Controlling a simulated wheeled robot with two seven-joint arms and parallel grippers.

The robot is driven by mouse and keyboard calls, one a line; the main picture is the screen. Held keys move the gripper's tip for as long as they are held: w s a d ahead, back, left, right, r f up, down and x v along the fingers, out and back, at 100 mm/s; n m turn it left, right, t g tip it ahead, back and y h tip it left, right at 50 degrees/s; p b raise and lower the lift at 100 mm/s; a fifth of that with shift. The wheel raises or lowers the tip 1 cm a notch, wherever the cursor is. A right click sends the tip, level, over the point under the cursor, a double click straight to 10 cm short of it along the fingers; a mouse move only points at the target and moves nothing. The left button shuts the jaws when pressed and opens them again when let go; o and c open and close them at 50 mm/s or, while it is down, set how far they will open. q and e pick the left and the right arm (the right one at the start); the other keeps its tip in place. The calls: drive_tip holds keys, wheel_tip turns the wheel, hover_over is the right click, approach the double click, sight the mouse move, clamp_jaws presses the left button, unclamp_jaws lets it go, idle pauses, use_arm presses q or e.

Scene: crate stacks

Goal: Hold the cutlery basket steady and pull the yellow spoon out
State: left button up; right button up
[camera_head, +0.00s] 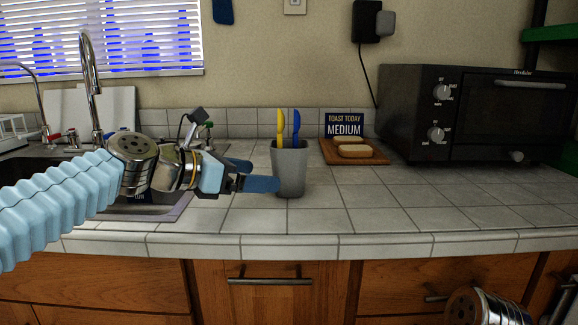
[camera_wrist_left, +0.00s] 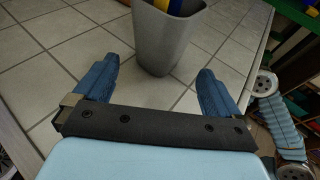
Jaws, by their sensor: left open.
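The cutlery basket (camera_head: 290,172) is a grey tapered cup standing upright on the tiled counter. A yellow utensil, the spoon (camera_head: 280,124), stands in it with its upper part above the rim; its lower end is hidden inside. My left gripper (camera_head: 254,176) is open just left of the basket, with blue fingers pointing at it. In the left wrist view the basket (camera_wrist_left: 168,42) is ahead of the open left gripper (camera_wrist_left: 160,66), roughly between the finger lines, with nothing gripped. My right gripper is out of view; only part of my right arm shows at the lower right.
A blue utensil (camera_head: 296,126) stands beside the yellow one. Behind to the right are a wooden board (camera_head: 372,157) with bread and a dark sign (camera_head: 344,125). A black toaster oven (camera_head: 470,115) stands at the right, a sink at the left. The counter right of the basket is clear.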

sight(285, 178)
use_arm(q)
drive_tip(key=p+x, duration=0.1)
drive_tip(key=x, duration=0.5)
drive_tip(key=shift+w+d+p, duration=0.15)
drive_tip(key=shift+p, duration=0.15)
drive_tip(key=shift+w+d+f, duration=0.35)
drive_tip(key=shift+d, duration=0.2)
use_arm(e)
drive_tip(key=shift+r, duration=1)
use_arm(q)
drive_tip(key=c, duration=0.3)
drive_tip(key=shift+c, duration=0.2)
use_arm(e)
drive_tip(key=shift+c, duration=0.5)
